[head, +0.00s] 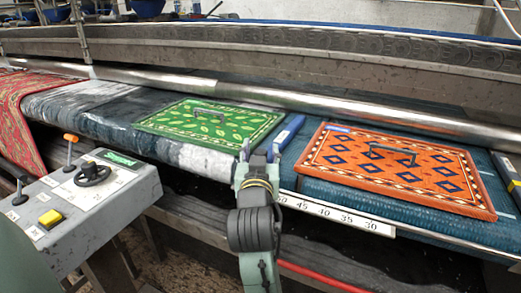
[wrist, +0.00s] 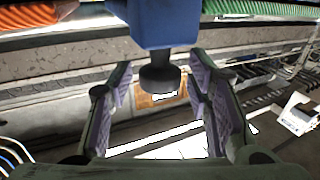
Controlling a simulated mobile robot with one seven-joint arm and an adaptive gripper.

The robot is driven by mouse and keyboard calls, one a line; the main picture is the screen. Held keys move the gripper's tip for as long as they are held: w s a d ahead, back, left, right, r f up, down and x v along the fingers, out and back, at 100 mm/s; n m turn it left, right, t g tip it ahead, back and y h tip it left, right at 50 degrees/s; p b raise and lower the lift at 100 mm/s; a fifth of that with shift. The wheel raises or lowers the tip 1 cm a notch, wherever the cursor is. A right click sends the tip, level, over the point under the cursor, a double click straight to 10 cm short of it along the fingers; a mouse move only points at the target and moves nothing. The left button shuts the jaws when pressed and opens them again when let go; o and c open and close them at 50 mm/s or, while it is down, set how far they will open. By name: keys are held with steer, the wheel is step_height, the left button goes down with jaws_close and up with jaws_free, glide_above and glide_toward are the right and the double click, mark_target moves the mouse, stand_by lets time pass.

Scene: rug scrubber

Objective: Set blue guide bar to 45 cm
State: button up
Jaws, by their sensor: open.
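The blue guide bar (head: 288,131) lies across the dark belt between a green rug panel and an orange one in the head view. Its near end is hidden behind my gripper (head: 259,156). In the wrist view the bar's blue end (wrist: 163,22) is at the top, with a dark round knob (wrist: 160,79) below it. My gripper's fingers (wrist: 163,105) are open, one on each side of the knob, with gaps visible. The white scale (head: 335,215) on the front edge shows 50, 45, 40, 35 and 30. The bar's exact reading cannot be told.
The green panel (head: 210,120) lies left of the bar and the orange panel (head: 395,170) right of it. A grey control box (head: 85,195) stands at left. A steel roller (head: 300,107) runs behind.

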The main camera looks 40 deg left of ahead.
steer(key=shift+c, duration=0.2)
jaws_close()
stand_by(0.3)
stand_by(0.3)
